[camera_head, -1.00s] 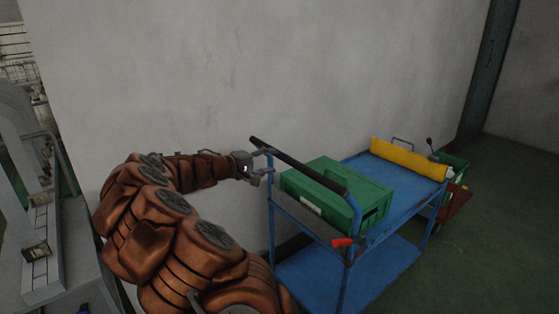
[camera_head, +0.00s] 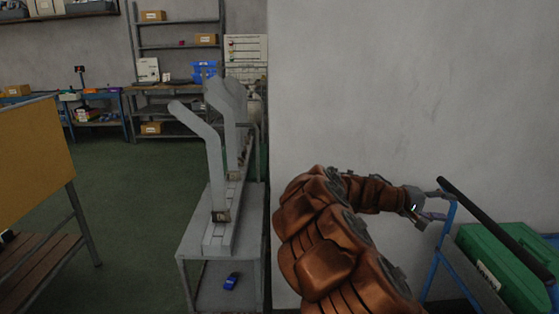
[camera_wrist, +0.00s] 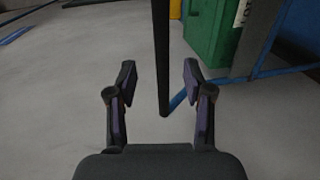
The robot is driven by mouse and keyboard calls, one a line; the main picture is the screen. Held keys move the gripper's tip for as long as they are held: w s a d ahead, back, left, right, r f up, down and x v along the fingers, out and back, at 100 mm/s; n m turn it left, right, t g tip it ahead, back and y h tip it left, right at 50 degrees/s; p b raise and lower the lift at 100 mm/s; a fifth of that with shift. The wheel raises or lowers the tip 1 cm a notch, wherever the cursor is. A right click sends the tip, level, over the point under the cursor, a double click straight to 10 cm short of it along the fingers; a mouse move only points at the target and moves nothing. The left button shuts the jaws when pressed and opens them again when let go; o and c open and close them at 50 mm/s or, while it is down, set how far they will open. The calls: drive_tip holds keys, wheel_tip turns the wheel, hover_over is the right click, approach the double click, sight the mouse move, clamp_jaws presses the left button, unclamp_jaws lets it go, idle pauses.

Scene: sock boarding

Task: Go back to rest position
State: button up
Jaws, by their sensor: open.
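My gripper (camera_head: 436,206) is at the right of the head view, at the end of my brown padded arm. It is beside the black push handle (camera_head: 490,222) of the blue cart (camera_head: 437,262). In the wrist view my gripper (camera_wrist: 160,80) is open, with its two dark fingers wide apart and nothing held. The cart's black bar (camera_wrist: 162,60) shows between and beyond the fingers. I cannot tell whether they touch it.
A green box (camera_head: 500,262) sits on the cart. A grey stand with boarding forms (camera_head: 222,220) is left of my arm. A pale wall (camera_head: 360,90) is behind the arm. Shelves (camera_head: 180,50) stand at the back. Green floor (camera_head: 130,200) is open at left centre.

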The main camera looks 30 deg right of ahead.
drive_tip(key=s+a+f+n+t+y, duration=0.15)
drive_tip(key=s+a+f+y, duration=0.45)
drive_tip(key=a, duration=1.1)
drive_tip(key=s+a+f+n+t+y, duration=0.15)
drive_tip(key=s+a+y, duration=0.4)
drive_tip(key=a, duration=1.05)
drive_tip(key=s+a+f+n+y, duration=0.3)
drive_tip(key=s+a, duration=0.5)
drive_tip(key=a, duration=0.9)
wheel_tip(320, 180, up, 16)
drive_tip(key=w+m+t+p, duration=0.1)
drive_tip(key=p, duration=1.4)
drive_tip(key=shift+d+f+t, duration=0.25)
drive_tip(key=shift+d+t, duration=0.05)
drive_tip(key=shift+d, duration=0.15)
drive_tip(key=shift+w, duration=0.1)
